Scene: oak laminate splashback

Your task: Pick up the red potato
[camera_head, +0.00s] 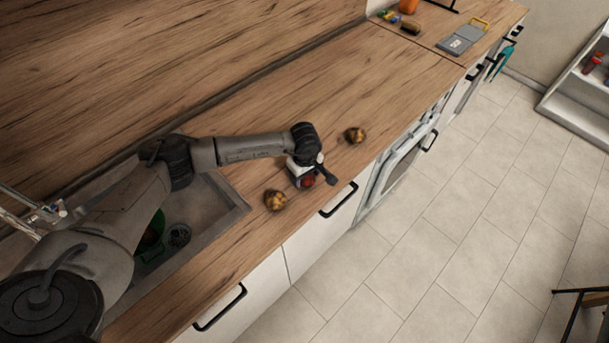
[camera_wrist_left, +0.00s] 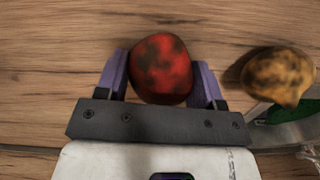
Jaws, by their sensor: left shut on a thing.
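The red potato (camera_wrist_left: 161,68) has dark patches and sits between the two fingers of my left gripper (camera_wrist_left: 162,75) in the left wrist view. The gripper is shut on it. In the head view the red potato (camera_head: 307,181) shows low at my left gripper (camera_head: 304,177), near the counter's front edge. I cannot tell whether the potato touches the counter (camera_head: 228,163). My right gripper is in neither view.
One yellow-brown potato (camera_head: 275,200) lies nearer the sink (camera_head: 213,207), another (camera_head: 355,135) farther along the counter. A green container (camera_head: 152,232) is in the sink. A grey scale-like object (camera_head: 460,40) stands at the far end. The counter between is clear.

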